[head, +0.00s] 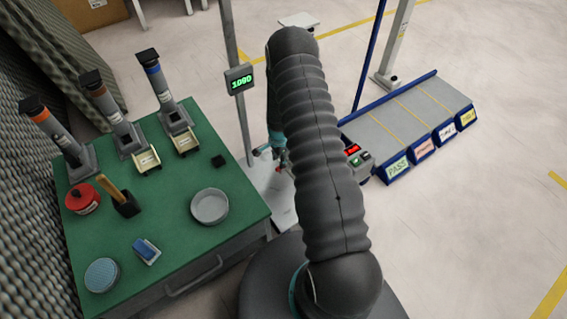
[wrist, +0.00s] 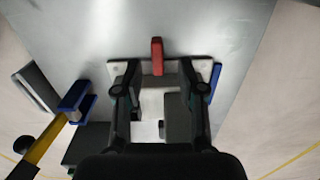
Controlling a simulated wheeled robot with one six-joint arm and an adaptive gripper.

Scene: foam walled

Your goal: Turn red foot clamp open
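The red foot clamp shows in the wrist view as an upright red lever (wrist: 157,55) on a pale plate (wrist: 147,71) that lies on a grey metal surface. My gripper (wrist: 153,78) is open, with one dark finger on each side of the lever's line. The lever stands between the fingertips or just beyond them, with a gap on both sides. I see no contact. In the head view my arm hides most of this spot; a small bit of red (head: 280,168) shows beside my gripper.
A blue clamp-like part with a yellow handle (wrist: 45,143) lies left in the wrist view. A blue piece (wrist: 215,78) is close to the right finger. In the head view, a post with a display (head: 240,80) and a green-topped bench (head: 180,240) stand left; a sorting ramp (head: 405,120) stands right.

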